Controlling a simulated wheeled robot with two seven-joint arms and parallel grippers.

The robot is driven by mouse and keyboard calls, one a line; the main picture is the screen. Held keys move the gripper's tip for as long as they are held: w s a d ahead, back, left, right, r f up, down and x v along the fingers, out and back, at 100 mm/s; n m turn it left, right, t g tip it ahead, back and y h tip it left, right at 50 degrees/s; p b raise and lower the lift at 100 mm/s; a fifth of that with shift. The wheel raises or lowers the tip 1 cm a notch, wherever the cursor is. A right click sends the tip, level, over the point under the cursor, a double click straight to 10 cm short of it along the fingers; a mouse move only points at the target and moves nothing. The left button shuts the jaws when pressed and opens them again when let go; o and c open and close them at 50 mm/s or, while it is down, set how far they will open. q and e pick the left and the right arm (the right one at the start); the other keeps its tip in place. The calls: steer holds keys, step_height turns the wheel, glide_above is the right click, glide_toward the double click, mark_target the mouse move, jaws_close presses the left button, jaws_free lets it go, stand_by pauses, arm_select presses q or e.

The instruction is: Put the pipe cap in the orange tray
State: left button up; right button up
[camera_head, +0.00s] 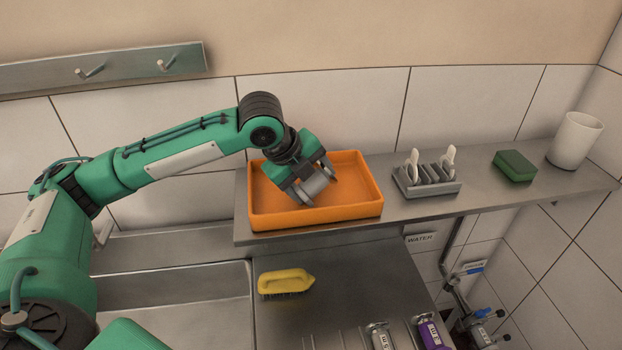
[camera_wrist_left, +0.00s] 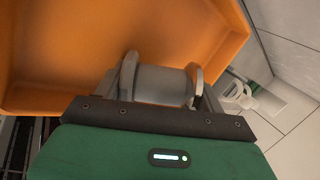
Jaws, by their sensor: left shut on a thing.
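The orange tray (camera_head: 345,212) stands on the metal shelf against the tiled wall. My left gripper (camera_head: 317,182) reaches over the tray from the upper left. It is shut on the pipe cap (camera_head: 315,185), a grey cylinder-shaped piece. In the left wrist view the pipe cap (camera_wrist_left: 162,85) sits between the two fingers, with the orange tray (camera_wrist_left: 90,50) behind it. I cannot tell whether the cap touches the tray floor. My right gripper is not in view.
Right of the tray, the shelf (camera_head: 480,208) holds a grey rack (camera_head: 428,182) with white pieces, a green sponge (camera_head: 514,166) and a white cup (camera_head: 575,141). Below are a yellow brush (camera_head: 286,282), a sink (camera_head: 180,290), bottles (camera_head: 430,335) and valves (camera_head: 470,300).

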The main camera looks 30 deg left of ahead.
arm_select(q)
steer(key=o, duration=0.8)
steer(key=shift+o, duration=0.2)
steer(key=b+v, duration=0.2)
steer(key=v, duration=1)
